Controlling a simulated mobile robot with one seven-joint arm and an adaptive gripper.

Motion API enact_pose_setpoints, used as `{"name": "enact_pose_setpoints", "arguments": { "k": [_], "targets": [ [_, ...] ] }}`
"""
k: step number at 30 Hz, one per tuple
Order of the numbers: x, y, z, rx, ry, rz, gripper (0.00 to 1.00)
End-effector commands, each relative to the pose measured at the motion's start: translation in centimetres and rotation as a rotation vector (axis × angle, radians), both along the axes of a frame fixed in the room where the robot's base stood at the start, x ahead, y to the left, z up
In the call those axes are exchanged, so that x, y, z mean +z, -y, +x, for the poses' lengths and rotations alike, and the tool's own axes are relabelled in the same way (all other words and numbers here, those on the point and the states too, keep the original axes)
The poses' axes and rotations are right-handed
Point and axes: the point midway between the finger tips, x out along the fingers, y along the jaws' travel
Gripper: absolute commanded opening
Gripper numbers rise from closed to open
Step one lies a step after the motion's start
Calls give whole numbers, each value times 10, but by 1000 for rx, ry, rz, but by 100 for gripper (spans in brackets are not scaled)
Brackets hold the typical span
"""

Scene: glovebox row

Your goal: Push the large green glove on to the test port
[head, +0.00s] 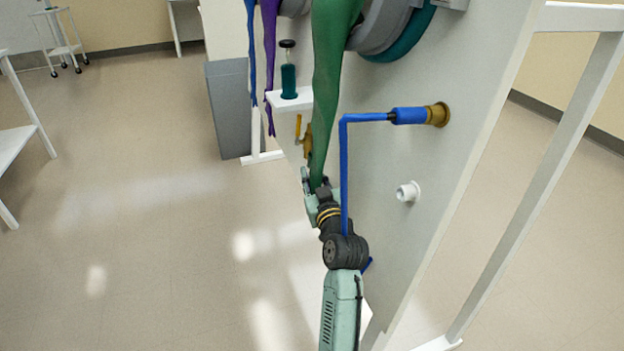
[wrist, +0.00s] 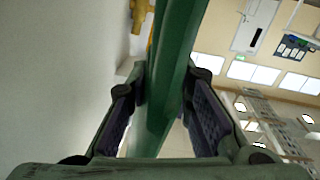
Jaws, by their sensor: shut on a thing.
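The large green glove (head: 328,75) hangs long and narrow from the upper part of the white panel (head: 470,60) in the head view. My gripper (head: 314,184) is shut on its lower end, beside the panel. In the wrist view the green glove (wrist: 175,45) runs between the two pads of my gripper (wrist: 165,90) and continues upward out of frame. A small white round stub (head: 408,192) sticks out of the panel, right of my gripper and apart from the glove. I cannot tell whether this is the test port. The glove's top is out of frame.
A blue hose (head: 343,170) with a blue connector (head: 409,116) on a brass fitting (head: 438,114) passes close to my wrist. A small shelf (head: 290,101) holds a teal bottle (head: 288,80). Blue and purple gloves (head: 269,60) hang behind.

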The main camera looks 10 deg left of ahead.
Motion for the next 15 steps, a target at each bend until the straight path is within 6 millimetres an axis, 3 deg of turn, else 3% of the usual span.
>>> {"name": "enact_pose_setpoints", "arguments": {
  "k": [12, 13, 15],
  "targets": [
    [4, 6, 2, -7, 6, 7, 0],
    [4, 6, 2, -7, 6, 7, 21],
    [4, 6, 2, -6, 6, 6, 26]
  ]
}}
